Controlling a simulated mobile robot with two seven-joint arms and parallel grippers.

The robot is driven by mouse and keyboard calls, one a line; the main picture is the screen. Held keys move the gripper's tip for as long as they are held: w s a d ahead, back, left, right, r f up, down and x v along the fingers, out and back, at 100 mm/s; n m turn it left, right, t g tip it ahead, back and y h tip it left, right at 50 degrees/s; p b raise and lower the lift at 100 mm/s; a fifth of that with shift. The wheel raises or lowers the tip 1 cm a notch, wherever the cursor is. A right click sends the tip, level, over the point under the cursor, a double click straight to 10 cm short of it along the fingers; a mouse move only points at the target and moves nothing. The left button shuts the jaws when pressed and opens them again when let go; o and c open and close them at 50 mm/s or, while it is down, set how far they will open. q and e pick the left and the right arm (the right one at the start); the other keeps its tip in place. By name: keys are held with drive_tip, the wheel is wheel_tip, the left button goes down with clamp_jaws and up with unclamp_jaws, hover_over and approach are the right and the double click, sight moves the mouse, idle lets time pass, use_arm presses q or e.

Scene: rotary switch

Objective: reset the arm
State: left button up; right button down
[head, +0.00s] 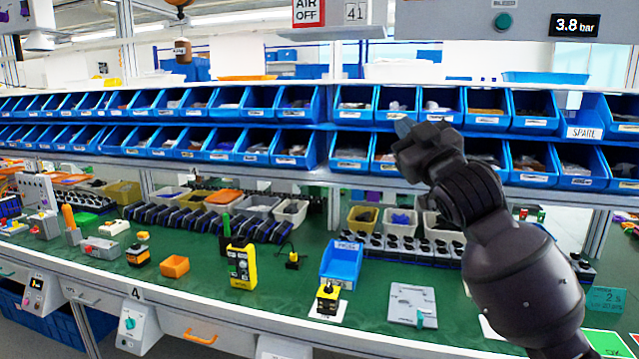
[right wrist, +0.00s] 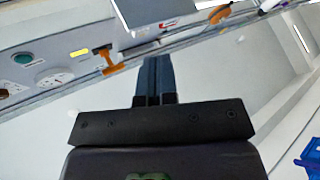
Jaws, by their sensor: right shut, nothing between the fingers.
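My right arm comes in from the lower right in the head view, and its gripper (head: 404,128) is raised in front of the blue bin racks, well above the green bench top. In the right wrist view the two fingers of this gripper (right wrist: 155,62) lie together, shut, with nothing between them. A rotary switch with a teal knob (head: 130,323) sits on a grey box at the bench's front edge, lower left, far from the gripper. My left gripper is in neither view.
The green bench (head: 205,285) holds a yellow control box (head: 241,267), a blue bin (head: 342,262), an orange bin (head: 175,266) and a grey plate with a teal handle (head: 412,304). Rows of blue bins (head: 240,150) run behind. A panel reading 3.8 bar (head: 450,22) hangs at upper right.

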drive_tip(key=s+d+f+m+g+h, duration=0.1)
drive_tip(key=s+d+f+m+h, duration=0.15)
drive_tip(key=f, duration=1.05)
drive_tip(key=s+d+f+m+g+h, duration=0.1)
drive_tip(key=s+d+f, duration=0.25)
drive_tip(key=f, duration=0.85)
drive_tip(key=s+d+f+m+g+h, duration=0.1)
drive_tip(key=s+d+f+g, duration=0.15)
drive_tip(key=f, duration=1.05)
drive_tip(key=s+d+f+m+g+h, duration=0.1)
drive_tip(key=s+d+f+m+g, duration=0.1)
drive_tip(key=s+f, duration=0.9)
drive_tip(key=s+d+f+m+g+h, duration=0.2)
drive_tip(key=s+f+g, duration=0.1)
drive_tip(key=s+f, duration=0.9)
drive_tip(key=s, duration=0.3)
drive_tip(key=shift+s+d+f, duration=0.25)
drive_tip(key=shift+s+f, duration=0.05)
drive_tip(key=shift+g+h, duration=0.25)
